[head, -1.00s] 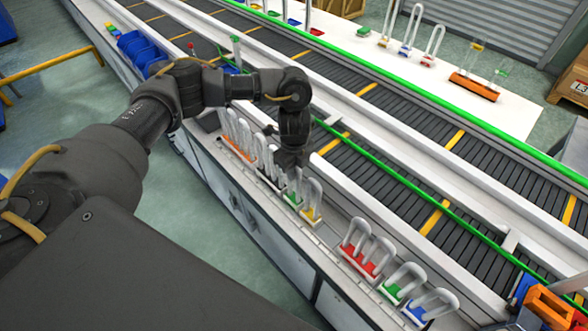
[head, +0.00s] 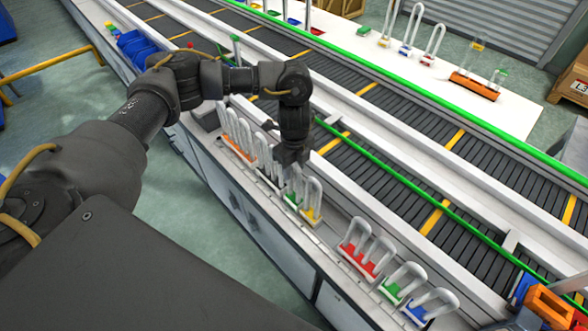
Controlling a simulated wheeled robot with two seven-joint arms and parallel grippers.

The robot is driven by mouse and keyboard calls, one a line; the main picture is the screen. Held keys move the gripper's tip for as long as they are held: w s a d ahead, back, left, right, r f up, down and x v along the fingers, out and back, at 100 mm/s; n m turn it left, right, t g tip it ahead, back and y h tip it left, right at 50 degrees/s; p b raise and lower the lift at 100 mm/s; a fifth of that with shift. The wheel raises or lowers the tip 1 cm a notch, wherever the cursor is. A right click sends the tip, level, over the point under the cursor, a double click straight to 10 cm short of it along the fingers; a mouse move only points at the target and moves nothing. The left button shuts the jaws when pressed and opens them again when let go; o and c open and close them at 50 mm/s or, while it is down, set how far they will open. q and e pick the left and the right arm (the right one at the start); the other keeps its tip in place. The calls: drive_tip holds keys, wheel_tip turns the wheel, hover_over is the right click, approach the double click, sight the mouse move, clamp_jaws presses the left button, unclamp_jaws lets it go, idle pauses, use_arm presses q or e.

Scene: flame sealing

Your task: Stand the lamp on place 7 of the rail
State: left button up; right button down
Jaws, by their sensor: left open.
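Several U-shaped glass lamps with coloured bases stand upright in a row on the rail (head: 330,234) along the near side of the conveyor. From the left come orange-based lamps (head: 238,135), then a green-based lamp (head: 293,199) and a yellow-based lamp (head: 312,213). After a bare stretch come red-based lamps (head: 358,256), a green-based lamp (head: 396,290) and a blue-based lamp (head: 426,310). My left gripper (head: 291,162) is open and points down just above the green-based lamp, hiding part of its top. No place numbers are readable. My right gripper is out of view.
The conveyor (head: 400,180) runs behind the rail with a green guide strip. More lamps (head: 411,30) and an orange holder (head: 475,87) stand on the white far table (head: 500,108). Blue bins (head: 138,48) are at the upper left. An orange fixture (head: 548,305) is at the lower right.

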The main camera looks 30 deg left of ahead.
use_arm(q)
wheel_tip(320, 180, up, 9)
drive_tip(key=shift+r+b, duration=0.1)
drive_tip(key=shift+b, duration=0.3)
wheel_tip(320, 180, up, 9)
drive_tip(key=p, duration=0.9)
drive_tip(key=shift+p, duration=0.3)
idle(0.4)
idle(0.4)
